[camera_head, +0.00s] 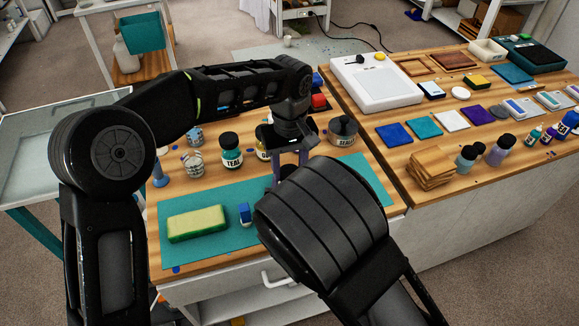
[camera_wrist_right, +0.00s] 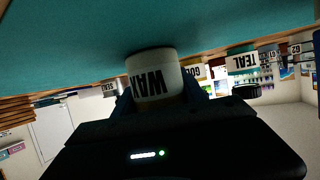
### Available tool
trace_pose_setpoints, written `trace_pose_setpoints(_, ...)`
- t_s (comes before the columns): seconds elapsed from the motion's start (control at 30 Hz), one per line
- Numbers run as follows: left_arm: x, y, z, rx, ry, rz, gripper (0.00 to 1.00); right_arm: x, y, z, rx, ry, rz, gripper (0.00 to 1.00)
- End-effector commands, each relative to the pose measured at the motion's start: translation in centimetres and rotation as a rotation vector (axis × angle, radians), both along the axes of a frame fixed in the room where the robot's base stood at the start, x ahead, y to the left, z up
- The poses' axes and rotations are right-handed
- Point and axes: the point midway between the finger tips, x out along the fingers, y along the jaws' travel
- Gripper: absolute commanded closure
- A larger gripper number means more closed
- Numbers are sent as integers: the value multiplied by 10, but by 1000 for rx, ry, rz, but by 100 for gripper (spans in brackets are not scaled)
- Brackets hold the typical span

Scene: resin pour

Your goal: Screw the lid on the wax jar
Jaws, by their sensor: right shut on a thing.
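In the right wrist view, upside down, a white jar marked WAX (camera_wrist_right: 153,78) stands on the teal mat (camera_wrist_right: 60,50). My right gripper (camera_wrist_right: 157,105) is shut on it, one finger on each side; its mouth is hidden. In the head view my right forearm covers that gripper and the jar. My left gripper (camera_head: 289,168) points down at the mat (camera_head: 200,248), just beyond the right forearm. Its fingers stand apart, with a dark shape between them; I cannot tell whether this is the lid or whether it is gripped.
A TEAL jar (camera_head: 231,152), a partly hidden GOLD jar (camera_head: 262,148) and a SEALER tin (camera_head: 343,128) stand behind the mat. Wooden coasters (camera_head: 430,170) are stacked on the right table.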

Motion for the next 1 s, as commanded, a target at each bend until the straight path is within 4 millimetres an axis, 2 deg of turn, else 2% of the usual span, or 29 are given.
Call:
trace_pose_setpoints(0.17, 0, 0, 0, 0, 0, -226, 100, 0, 0, 0, 0, 0, 0, 100)
trace_pose_setpoints(0.3, 0, 0, 0, 0, 0, -544, 100, 0, 0, 0, 0, 0, 0, 100)
trace_pose_setpoints(0.43, 0, 0, 0, -1, 0, -785, 100, 0, 0, 0, 0, 0, 0, 100)
trace_pose_setpoints(0.53, 0, 0, 0, 0, 0, -868, 100, 0, 0, 0, 0, 0, 0, 100)
trace_pose_setpoints(0.77, 0, 0, 0, 0, 0, -877, 100, 0, 0, 0, 0, 0, 0, 100)
trace_pose_setpoints(0.8, 0, 0, 0, 0, 0, -877, 54, 0, 0, 0, 0, 0, 0, 100)
trace_pose_setpoints(1.0, 0, 0, 0, 0, 0, -875, 38, 0, 0, 0, 0, 0, 0, 100)
